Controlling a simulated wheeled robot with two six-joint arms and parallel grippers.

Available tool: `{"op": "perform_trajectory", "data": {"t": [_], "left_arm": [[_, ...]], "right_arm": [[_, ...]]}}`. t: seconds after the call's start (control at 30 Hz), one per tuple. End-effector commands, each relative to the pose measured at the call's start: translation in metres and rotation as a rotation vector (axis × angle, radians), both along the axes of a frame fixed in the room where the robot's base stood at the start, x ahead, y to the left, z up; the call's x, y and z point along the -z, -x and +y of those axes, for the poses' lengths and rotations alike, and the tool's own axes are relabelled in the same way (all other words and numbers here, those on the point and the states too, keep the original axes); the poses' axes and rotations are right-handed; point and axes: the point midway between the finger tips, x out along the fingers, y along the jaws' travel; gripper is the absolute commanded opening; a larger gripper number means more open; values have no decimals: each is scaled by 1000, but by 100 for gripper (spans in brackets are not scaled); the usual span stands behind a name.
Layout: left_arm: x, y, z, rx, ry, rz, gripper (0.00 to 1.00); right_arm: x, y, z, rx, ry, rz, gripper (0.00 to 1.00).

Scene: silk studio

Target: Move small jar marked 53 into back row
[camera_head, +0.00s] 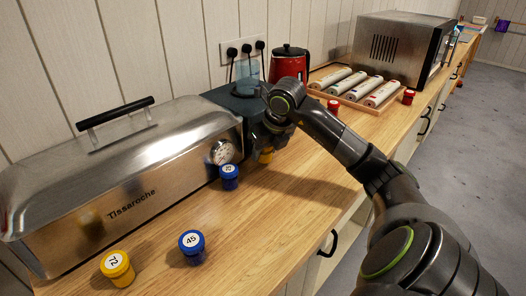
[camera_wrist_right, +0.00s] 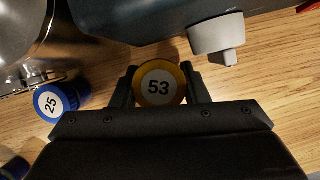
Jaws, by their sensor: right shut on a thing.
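The small jar marked 53 (camera_wrist_right: 158,88) has a yellow lid with a white label and sits between the fingers of my right gripper (camera_wrist_right: 159,92), which is shut on it. In the head view only a bit of the yellow jar (camera_head: 266,157) shows below my right gripper (camera_head: 270,143), beside the dark box. I cannot tell whether the jar touches the counter. A blue jar marked 25 (camera_wrist_right: 48,103) stands left of the gripper in the wrist view, and by the steel case in the head view (camera_head: 229,178). My left gripper is out of view.
A steel case (camera_head: 130,170) lines the left back. A blue jar marked 45 (camera_head: 192,248) and a yellow jar marked 72 (camera_head: 117,269) stand in front. A red kettle (camera_head: 290,62) stands behind.

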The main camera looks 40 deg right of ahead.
Motion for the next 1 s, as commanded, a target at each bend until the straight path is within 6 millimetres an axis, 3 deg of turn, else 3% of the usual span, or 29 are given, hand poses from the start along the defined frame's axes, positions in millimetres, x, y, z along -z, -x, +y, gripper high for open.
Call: {"op": "perform_trajectory", "data": {"t": [0.07,0.2,0.57,0.6,0.73,0.77,1.0], "left_arm": [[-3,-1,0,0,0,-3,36],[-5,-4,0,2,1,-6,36],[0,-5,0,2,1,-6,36],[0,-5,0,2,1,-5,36],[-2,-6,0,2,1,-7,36],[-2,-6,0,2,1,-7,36],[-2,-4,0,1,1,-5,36]], "right_arm": [[-1,-11,1,-1,-5,0,17],[14,-8,0,-2,0,4,17],[19,-9,0,-2,1,1,17],[19,-9,-1,-2,1,1,42],[18,-8,-1,-1,0,1,59],[18,-8,-1,-1,0,1,62],[18,-8,-1,-1,0,1,62]]}}
